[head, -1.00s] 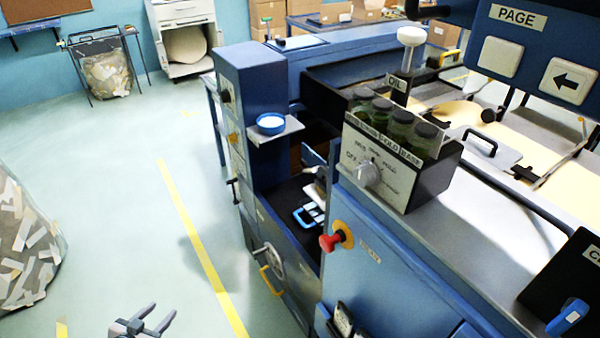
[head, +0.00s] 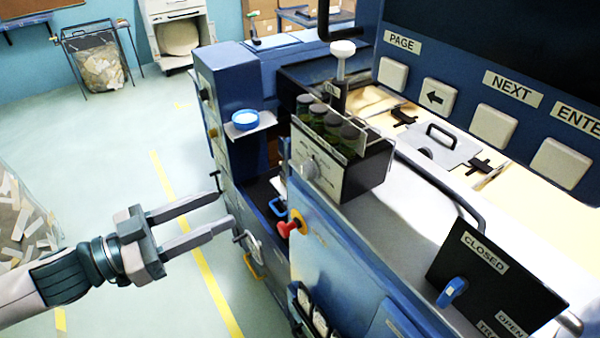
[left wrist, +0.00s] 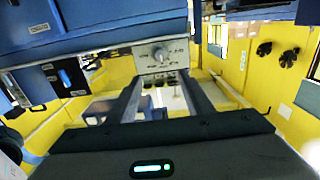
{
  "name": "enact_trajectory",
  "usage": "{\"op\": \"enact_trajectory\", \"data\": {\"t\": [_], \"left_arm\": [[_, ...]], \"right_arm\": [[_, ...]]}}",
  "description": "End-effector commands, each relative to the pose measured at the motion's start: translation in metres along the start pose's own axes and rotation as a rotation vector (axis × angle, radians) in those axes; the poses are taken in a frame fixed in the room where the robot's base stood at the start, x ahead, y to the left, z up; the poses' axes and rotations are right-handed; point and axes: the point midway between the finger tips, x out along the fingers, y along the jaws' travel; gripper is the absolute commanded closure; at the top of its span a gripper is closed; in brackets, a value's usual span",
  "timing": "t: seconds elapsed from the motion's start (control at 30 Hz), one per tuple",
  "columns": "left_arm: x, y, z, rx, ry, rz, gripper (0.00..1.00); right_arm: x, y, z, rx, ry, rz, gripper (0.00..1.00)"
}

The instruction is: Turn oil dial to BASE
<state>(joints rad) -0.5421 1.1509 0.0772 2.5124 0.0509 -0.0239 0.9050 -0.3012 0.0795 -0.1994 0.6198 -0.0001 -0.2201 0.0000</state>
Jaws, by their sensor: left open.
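The oil dial (head: 309,168) is a pale round knob on the light labelled front plate of a dark box. Several dark-capped jars (head: 330,125) stand in that box, with an OIL sign behind. The plate's lettering is too small to read now, and I cannot tell which mark the dial points to. My left gripper (head: 226,207) is open and empty, left of the machine and apart from the dial, fingers pointing right. In the left wrist view the dial (left wrist: 160,53) lies ahead, beyond and between the open fingers. My right gripper is not in view.
A red knob (head: 292,224) sticks out of the machine front below the dial. A small shelf (head: 262,125) with a blue-rimmed dish juts out at the left. A black panel (head: 485,290) with a blue lever stands at the right.

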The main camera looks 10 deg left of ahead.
Motion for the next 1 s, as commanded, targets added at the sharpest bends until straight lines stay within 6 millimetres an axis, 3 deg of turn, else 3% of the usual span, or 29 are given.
{"op": "enact_trajectory", "data": {"t": [0.53, 1.0], "left_arm": [[0.004, -0.002, 0.001, 0.002, 0.001, -0.003, 0.53], [0.026, -0.002, 0.000, 0.002, 0.002, -0.003, 0.53]], "right_arm": [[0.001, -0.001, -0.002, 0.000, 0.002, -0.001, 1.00], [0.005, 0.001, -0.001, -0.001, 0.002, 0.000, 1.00]]}}
